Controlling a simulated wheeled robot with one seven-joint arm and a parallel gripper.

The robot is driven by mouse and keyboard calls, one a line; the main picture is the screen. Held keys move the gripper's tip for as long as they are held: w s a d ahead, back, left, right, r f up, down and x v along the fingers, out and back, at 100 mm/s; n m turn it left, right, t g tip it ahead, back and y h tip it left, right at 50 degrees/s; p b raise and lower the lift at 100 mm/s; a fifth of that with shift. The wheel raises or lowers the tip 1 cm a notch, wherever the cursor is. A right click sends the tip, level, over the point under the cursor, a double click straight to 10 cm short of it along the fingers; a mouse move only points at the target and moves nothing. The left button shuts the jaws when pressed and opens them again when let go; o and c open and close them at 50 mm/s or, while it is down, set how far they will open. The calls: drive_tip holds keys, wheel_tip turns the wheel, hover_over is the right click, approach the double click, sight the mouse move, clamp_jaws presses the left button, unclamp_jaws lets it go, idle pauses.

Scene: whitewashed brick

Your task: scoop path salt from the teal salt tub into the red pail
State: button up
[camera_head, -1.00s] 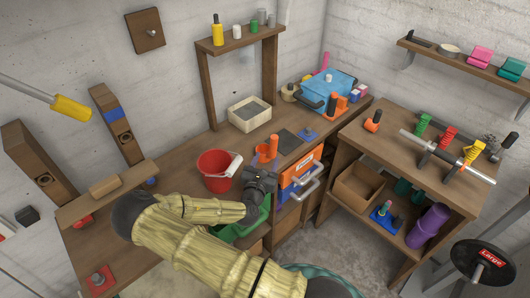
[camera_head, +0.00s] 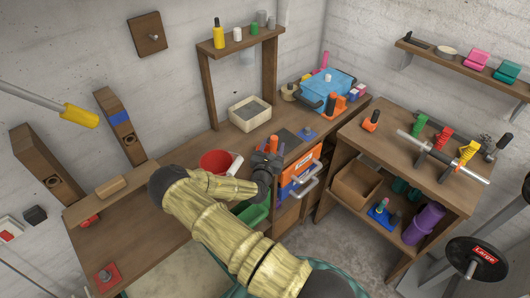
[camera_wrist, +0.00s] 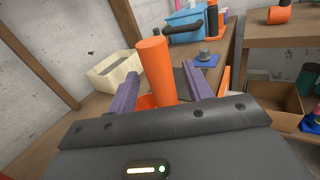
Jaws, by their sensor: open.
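The red pail (camera_head: 214,161) stands on the workbench with its white grip on the right side, partly hidden by my arm. An orange scoop with an upright round handle (camera_head: 273,144) stands right of the pail; in the wrist view its handle (camera_wrist: 154,68) shows between my fingers, and its lower part is mostly hidden. My gripper (camera_head: 267,156) is open, its two purple fingers (camera_wrist: 162,73) on either side of the handle, not closed on it.
A cream box (camera_head: 250,114) with grey inside stands behind the scoop. A blue case (camera_head: 326,88) stands at the bench's far right end. A green bin (camera_head: 254,212) sits below the bench top, near my arm. Another bench (camera_head: 372,145) with coloured clamps stands right.

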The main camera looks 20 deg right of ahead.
drive_tip(key=shift+p+x, duration=0.4)
drive_tip(key=shift+x, duration=1.05)
clamp_jaws()
